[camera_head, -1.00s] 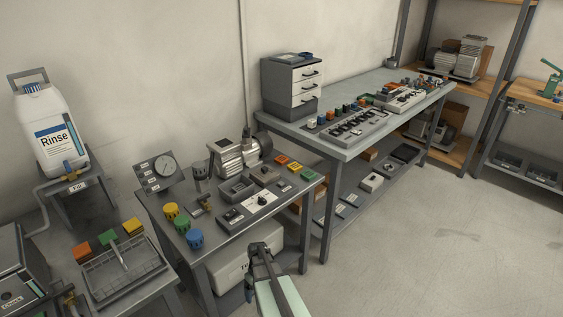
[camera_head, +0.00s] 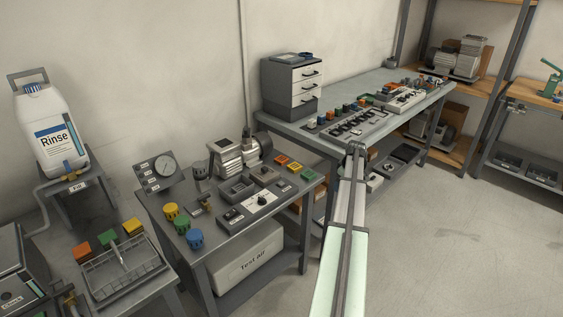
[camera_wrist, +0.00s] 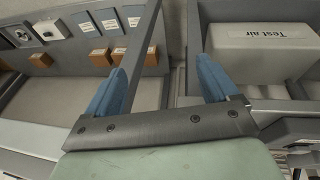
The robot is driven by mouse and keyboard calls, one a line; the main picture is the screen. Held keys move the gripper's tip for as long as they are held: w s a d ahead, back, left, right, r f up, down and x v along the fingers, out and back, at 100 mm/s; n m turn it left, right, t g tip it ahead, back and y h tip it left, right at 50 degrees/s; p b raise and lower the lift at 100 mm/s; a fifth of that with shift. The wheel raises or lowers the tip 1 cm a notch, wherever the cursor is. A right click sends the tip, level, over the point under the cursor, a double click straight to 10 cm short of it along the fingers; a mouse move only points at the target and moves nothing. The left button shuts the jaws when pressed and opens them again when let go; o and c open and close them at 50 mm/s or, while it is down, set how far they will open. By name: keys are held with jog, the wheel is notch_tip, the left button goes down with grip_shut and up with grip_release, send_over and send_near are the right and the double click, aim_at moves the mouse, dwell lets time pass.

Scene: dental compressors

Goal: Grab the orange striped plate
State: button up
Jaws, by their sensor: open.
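A small orange plate (camera_head: 282,160) lies at the back right of the middle bench, in a row with a yellow plate (camera_head: 295,166) and a green plate (camera_head: 307,174). It is too small to tell its stripes. My arm's end (camera_head: 355,150) is to the right of these plates, in front of the long bench; the fingers are not clear there. In the wrist view my gripper (camera_wrist: 163,80) has its blue fingers wide apart with nothing between them. No orange plate can be made out for certain in the wrist view.
The middle bench (camera_head: 225,262) also carries a motor (camera_head: 233,153), coloured knobs and a switch panel. A white Test air box (camera_head: 247,262) sits beneath it. The long bench (camera_head: 290,128) stands behind. Another orange block (camera_head: 82,251) is at the left. Floor at right is clear.

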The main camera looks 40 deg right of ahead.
jog(key=w+d+r+n+h, duration=0.1)
jog(key=d+r+n, duration=0.3)
jog(key=d+r, duration=0.8)
jog(key=n+g+y, duration=0.3)
jog(key=n+y, duration=0.2)
jog(key=n, duration=0.9)
send_over(282, 158)
notch_tip(282, 158, down, 5)
jog(key=shift+r, duration=0.1)
jog(key=shift+a+f, duration=0.1)
jog(key=shift+f, duration=2.7)
jog(key=c, duration=1.2)
